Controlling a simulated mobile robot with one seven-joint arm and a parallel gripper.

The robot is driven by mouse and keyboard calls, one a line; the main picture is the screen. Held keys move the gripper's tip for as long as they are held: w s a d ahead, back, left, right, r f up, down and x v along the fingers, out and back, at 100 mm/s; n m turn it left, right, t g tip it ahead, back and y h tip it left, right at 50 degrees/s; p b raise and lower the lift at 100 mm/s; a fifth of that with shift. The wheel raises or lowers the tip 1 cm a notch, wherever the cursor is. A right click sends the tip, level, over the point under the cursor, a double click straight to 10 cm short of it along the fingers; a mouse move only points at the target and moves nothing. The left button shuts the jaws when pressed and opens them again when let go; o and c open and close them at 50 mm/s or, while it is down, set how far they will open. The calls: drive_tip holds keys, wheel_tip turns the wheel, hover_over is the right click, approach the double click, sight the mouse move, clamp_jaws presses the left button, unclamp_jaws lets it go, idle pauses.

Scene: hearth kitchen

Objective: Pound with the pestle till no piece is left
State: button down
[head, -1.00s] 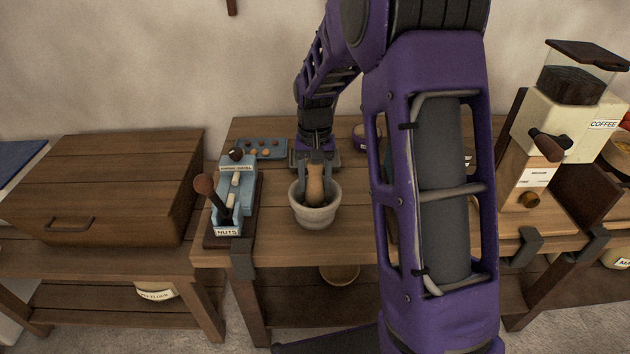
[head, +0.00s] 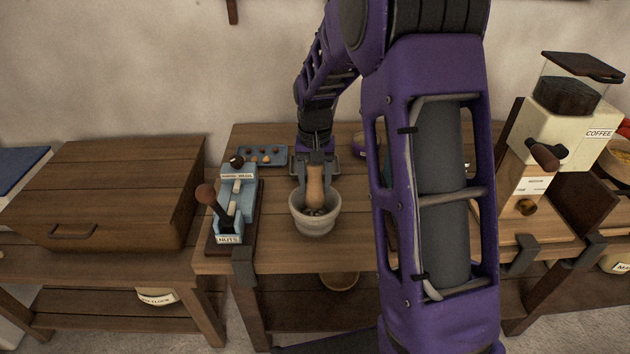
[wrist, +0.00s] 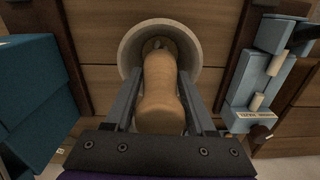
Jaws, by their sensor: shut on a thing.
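The stone mortar (head: 316,221) stands upright on the wooden table, and its pale rim shows in the wrist view (wrist: 127,48). My gripper (head: 314,168) is above the mortar, shut on the wooden pestle (head: 315,185). In the wrist view the pestle (wrist: 160,95) lies between my two fingers and its lower end reaches into the bowl. Some dark pieces (head: 318,211) show in the bowl below the pestle in the head view. Their number and size are too small to tell, and the pestle hides part of the bowl floor.
A blue nutcracker labelled NUTS (head: 229,225) stands left of the mortar. A blue tray (head: 279,148) with several nuts lies behind it. A wooden box (head: 105,195) is at the left, a coffee grinder (head: 570,115) at the right. Table in front of the mortar is clear.

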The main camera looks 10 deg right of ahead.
drive_tip(key=shift+f, duration=0.1)
drive_tip(key=shift+f+b, duration=0.95)
drive_tip(key=shift+f, duration=0.45)
drive_tip(key=shift+r+p, duration=1.75)
drive_tip(key=shift+r, duration=0.55)
drive_tip(key=shift+f, duration=0.2)
drive_tip(key=shift+f+b, duration=0.5)
drive_tip(key=shift+f, duration=0.1)
drive_tip(key=shift+f+b, duration=1.05)
drive_tip(key=shift+f, duration=0.55)
drive_tip(key=shift+r+p, duration=1.75)
drive_tip(key=shift+r, duration=0.6)
